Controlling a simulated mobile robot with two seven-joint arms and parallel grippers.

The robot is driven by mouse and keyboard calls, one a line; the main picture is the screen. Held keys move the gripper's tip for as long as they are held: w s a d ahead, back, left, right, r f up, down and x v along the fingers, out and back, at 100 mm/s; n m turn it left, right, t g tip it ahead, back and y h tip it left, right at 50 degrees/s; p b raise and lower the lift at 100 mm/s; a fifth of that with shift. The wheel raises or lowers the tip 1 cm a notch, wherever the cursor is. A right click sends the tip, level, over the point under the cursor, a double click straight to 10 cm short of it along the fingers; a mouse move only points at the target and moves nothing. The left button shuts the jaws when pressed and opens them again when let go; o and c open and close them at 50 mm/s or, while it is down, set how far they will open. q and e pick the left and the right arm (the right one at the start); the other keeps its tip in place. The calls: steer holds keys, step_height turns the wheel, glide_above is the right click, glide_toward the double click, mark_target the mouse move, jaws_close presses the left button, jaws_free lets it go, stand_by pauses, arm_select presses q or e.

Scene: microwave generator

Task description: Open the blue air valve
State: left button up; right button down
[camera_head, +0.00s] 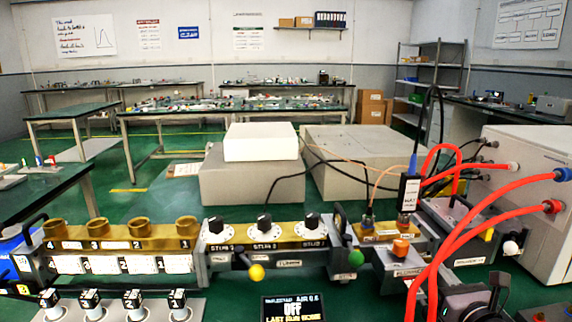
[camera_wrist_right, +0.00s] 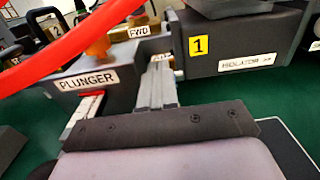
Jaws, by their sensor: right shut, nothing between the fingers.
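I cannot make out a blue air valve with certainty in either view. A blue fitting (camera_head: 566,175) sits at the end of a red hose on the white cabinet at the right edge of the head view. A separate blue object (camera_head: 14,243) shows at the far left, partly cut off. My right gripper (camera_wrist_right: 159,68) is shut and empty in the right wrist view, close to the PLUNGER block (camera_wrist_right: 88,80); I cannot tell whether it touches anything. My left gripper is not in view.
Red hoses (camera_head: 480,222) arch across the right side. The waveguide bench carries stub knobs (camera_head: 264,222), a yellow ball handle (camera_head: 256,272) and a green knob (camera_head: 356,258). The isolator block (camera_wrist_right: 250,50) stands to the right in the wrist view.

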steer(key=shift+w+d+r, duration=0.15)
steer(key=shift+w+r, duration=0.05)
steer(key=shift+r, duration=0.05)
stand_by(0.3)
steer(key=shift+r, duration=0.1)
steer(key=shift+p, duration=0.45)
steer(key=shift+d, duration=0.1)
stand_by(0.5)
steer(key=shift+w+r+p, duration=0.1)
steer(key=shift+r+p, duration=0.25)
steer(key=shift+p, duration=0.25)
steer(key=shift+s+f, duration=0.3)
steer(key=shift+s, duration=0.15)
steer(key=shift+s+d+f, duration=0.1)
steer(key=shift+s, duration=2.25)
